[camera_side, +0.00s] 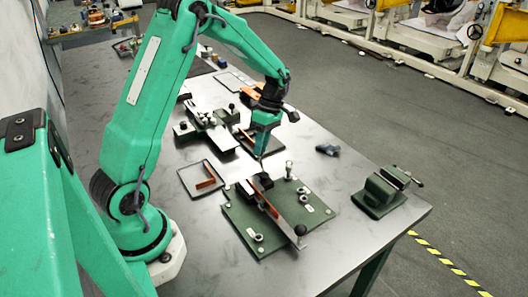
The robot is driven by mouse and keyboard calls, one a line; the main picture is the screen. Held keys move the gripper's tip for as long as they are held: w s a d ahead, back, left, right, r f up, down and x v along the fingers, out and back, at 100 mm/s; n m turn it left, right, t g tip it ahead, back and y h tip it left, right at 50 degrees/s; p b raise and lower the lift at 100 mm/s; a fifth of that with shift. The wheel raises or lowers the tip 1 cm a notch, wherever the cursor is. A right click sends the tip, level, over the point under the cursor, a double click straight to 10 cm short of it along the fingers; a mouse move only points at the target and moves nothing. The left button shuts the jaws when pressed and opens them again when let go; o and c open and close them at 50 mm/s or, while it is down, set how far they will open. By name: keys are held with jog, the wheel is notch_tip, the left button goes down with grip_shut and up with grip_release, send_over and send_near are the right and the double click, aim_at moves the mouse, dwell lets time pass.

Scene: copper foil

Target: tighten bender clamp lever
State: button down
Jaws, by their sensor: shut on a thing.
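The bender is a dark green plate (238,217) on the grey table, with a copper strip (266,203) lying along it and a long steel bar (284,229) ending in a black ball knob (300,230). A black clamp block (262,181) sits at its far end. My green gripper (261,157) points down just above this block. It is shut on a thin dark piece there, seemingly the clamp lever; the jaws hide most of it. An upright post with a round knob (289,166) stands just right of the gripper.
A green vise (377,196) stands at the right table edge. A dark blue object (327,149) lies behind it. A shallow tray (201,180) with a copper piece is left of the bender. Another fixture (212,128) stands farther back. The front right tabletop is clear.

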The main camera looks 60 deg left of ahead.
jog(key=shift+a, duration=0.15)
jog(key=c, duration=1.3)
grip_release()
jog(key=shift+v, duration=3.9)
jog(key=shift+r+m, duration=0.1)
jog(key=shift+m, duration=0.2)
grip_shut()
jog(key=w+d+r+m, duration=0.1)
jog(key=w+r+m, duration=0.1)
jog(key=m, duration=1)
jog(key=w+d+r+m+t, duration=0.1)
jog(key=w+r+m, duration=0.2)
jog(key=m, duration=0.9)
jog(key=shift+d+t+y, duration=0.15)
jog(key=shift+t+y, duration=0.15)
jog(key=shift+y, duration=0.1)
